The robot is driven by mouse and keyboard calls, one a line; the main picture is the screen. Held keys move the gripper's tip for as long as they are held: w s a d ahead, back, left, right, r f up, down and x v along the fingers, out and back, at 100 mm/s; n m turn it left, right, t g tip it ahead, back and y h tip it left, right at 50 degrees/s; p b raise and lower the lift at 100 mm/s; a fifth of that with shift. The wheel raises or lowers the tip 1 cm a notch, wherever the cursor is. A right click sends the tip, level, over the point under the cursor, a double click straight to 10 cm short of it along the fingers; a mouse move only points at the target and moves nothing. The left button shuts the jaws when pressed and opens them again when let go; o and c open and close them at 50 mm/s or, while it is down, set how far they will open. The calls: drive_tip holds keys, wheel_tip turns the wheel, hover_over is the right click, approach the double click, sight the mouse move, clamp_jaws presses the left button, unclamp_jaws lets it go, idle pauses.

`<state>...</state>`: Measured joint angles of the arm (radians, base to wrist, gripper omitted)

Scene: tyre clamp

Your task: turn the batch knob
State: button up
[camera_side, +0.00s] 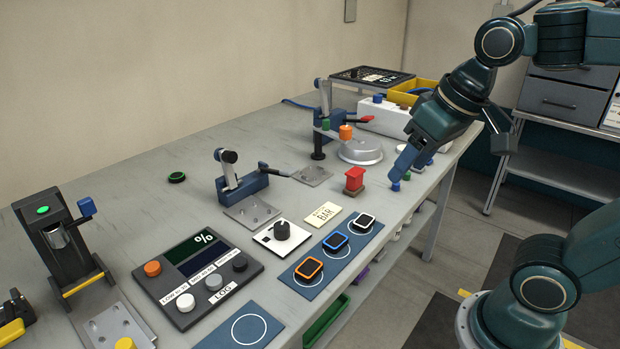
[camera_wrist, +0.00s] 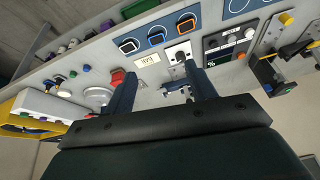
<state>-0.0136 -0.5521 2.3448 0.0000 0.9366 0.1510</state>
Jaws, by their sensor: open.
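The knob (camera_side: 281,230) is black and round. It sits on a white square plate (camera_side: 270,242) on the bench, between the display panel and the watch-like items. In the wrist view the knob (camera_wrist: 181,57) shows just beyond the tip of my right-hand finger, with its plate partly hidden. My gripper (camera_side: 402,168) is over the right part of the bench, beyond and to the right of the knob, apart from it. In the wrist view my gripper (camera_wrist: 162,73) has its two fingers spread with nothing held between them.
A display panel (camera_side: 195,270) with buttons is left of the knob. A "BAR" card (camera_side: 322,215) and a blue mat (camera_side: 312,290) with three watch-like items lie to its right. A toggle clamp (camera_side: 240,185) stands behind. A red block (camera_side: 354,180) stands near my gripper.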

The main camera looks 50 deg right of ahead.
drive_tip(key=w+m+g, duration=0.1)
drive_tip(key=w+m, duration=0.1)
drive_tip(key=w, duration=0.5)
drive_tip(key=m+g, duration=0.4)
drive_tip(key=m, duration=0.2)
hover_over(282, 225)
wheel_tip(282, 225, down, 10)
drive_tip(key=shift+a+r, duration=0.1)
wheel_tip(282, 225, down, 14)
drive_tip(key=shift+r, duration=0.1)
drive_tip(key=c, duration=1)
